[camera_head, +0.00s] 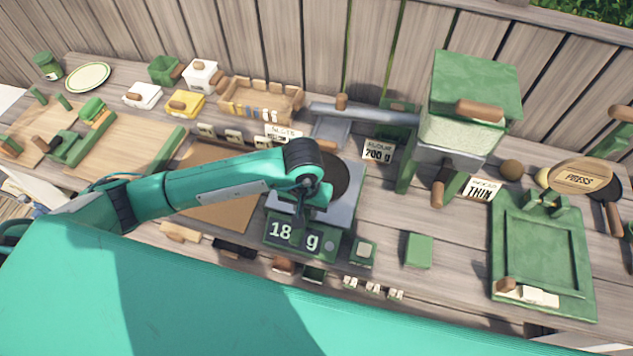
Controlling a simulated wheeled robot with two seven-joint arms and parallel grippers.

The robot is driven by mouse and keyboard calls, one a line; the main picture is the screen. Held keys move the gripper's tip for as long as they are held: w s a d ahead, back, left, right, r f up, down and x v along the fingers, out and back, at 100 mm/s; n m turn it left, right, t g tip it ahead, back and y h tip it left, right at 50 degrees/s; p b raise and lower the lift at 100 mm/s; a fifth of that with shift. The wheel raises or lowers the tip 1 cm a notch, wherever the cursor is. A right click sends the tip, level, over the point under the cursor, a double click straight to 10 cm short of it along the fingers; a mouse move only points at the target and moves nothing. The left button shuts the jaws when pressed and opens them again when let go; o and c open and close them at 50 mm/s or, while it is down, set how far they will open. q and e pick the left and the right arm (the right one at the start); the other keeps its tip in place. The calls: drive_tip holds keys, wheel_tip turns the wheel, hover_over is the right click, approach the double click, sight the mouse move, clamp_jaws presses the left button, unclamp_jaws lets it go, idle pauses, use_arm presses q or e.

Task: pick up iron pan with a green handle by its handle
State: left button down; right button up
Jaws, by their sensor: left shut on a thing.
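A dark round iron pan (336,176) shows partly behind my left wrist, over the grey plate of the scale (346,211). My left gripper (308,208) is shut on the pan at its near side. The wrist and fingers hide the handle and much of the pan, so the exact grip is hard to see. I cannot tell whether the pan rests on the plate or is just above it. The scale's display reads 18 g. My right gripper is not in view.
A green framed tray (543,250), a "PRESS" paddle (581,177) and a green block (419,250) lie further right. Cutting boards (127,150) and small boxes fill the left. A plank fence stands behind.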

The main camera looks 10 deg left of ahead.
use_arm(q)
drive_tip(key=shift+w+r, duration=0.1)
drive_tip(key=shift+r, duration=0.4)
wheel_tip(320, 180, up, 19)
drive_tip(key=b, duration=0.6)
drive_tip(key=c, duration=1.7)
unclamp_jaws()
drive_tip(key=shift+c, duration=0.2)
clamp_jaws()
